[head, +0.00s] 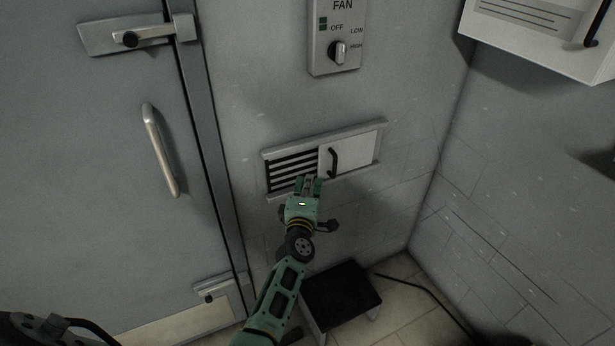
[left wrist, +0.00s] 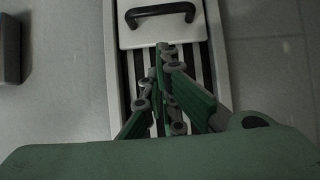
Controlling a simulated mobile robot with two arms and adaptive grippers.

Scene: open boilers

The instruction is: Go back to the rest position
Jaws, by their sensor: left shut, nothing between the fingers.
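My left gripper (head: 309,184) is stretched forward in the head view, in front of a wall vent (head: 291,171) with dark slats. The vent has a white sliding cover (head: 358,153) with a black handle (head: 333,163) on its right part; the slats on the left are uncovered. In the left wrist view the gripper's green fingers (left wrist: 168,88) are closed together with nothing between them, over the slats and just short of the cover (left wrist: 163,33) and its handle (left wrist: 160,12). Whether the fingertips touch the vent cannot be told. My right gripper is not in view.
A fan switch panel (head: 337,38) is on the wall above. A large grey door (head: 80,180) with a long handle (head: 160,150) is at left. A dark step stool (head: 341,290) stands below the vent. A white wall box (head: 545,30) is at upper right.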

